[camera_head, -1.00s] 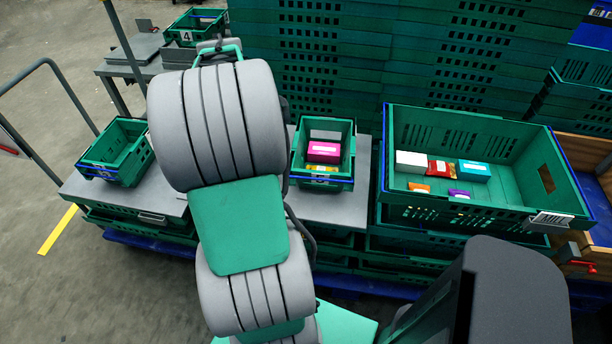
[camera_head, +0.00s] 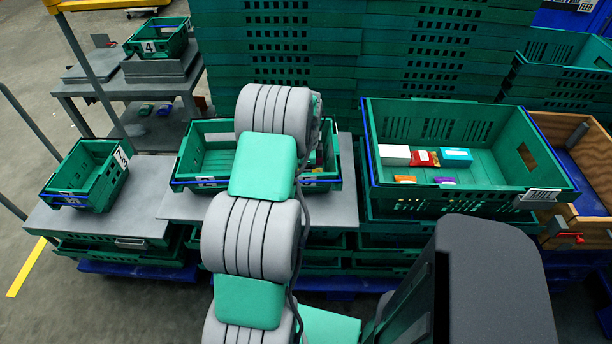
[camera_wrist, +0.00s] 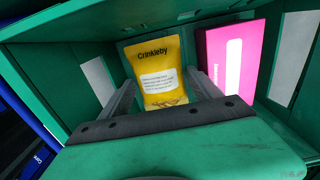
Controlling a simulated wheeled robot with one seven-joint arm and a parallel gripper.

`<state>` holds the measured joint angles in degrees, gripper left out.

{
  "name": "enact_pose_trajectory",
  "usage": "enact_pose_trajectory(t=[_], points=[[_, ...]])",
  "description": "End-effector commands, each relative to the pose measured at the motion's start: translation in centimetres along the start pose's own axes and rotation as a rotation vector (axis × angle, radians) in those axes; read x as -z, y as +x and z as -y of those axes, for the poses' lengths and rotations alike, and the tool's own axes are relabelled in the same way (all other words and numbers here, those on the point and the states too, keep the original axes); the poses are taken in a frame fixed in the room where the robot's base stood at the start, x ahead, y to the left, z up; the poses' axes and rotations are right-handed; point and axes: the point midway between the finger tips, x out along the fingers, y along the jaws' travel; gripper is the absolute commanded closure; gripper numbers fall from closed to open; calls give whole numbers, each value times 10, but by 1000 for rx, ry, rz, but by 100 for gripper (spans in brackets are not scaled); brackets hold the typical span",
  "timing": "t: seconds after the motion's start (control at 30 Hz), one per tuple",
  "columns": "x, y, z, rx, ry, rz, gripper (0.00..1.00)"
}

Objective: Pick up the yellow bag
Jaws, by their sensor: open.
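The yellow bag (camera_wrist: 156,62), printed "Crinkleby" with a white label, is in a green crate (camera_wrist: 60,47) in the wrist view. A pink box (camera_wrist: 232,60) stands close to its right side. My gripper (camera_wrist: 163,80) is open, its two fingers pointing into the crate on either side of the bag's lower part. I cannot tell whether the fingers touch the bag. In the head view this appears to be the middle crate (camera_head: 207,126); my arm hides much of it, the gripper and the bag.
A large crate (camera_head: 470,195) at right holds a white box (camera_head: 394,155), a red packet (camera_head: 424,159), a teal box (camera_head: 456,157) and small orange and purple items. A small crate (camera_head: 75,200) stands at left. Stacked green crates (camera_head: 330,50) rise behind. Grey tabletop (camera_head: 150,180) lies between the crates.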

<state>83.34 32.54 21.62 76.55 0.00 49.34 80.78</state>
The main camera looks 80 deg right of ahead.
Motion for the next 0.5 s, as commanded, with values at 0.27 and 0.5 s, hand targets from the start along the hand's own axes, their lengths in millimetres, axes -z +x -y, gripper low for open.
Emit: enact_pose_trajectory(t=[0.27, 0.5], points=[[-1, 0, 0, 1, -2, 0, 40], [-1, -1, 0, 1, -2, 0, 59]])
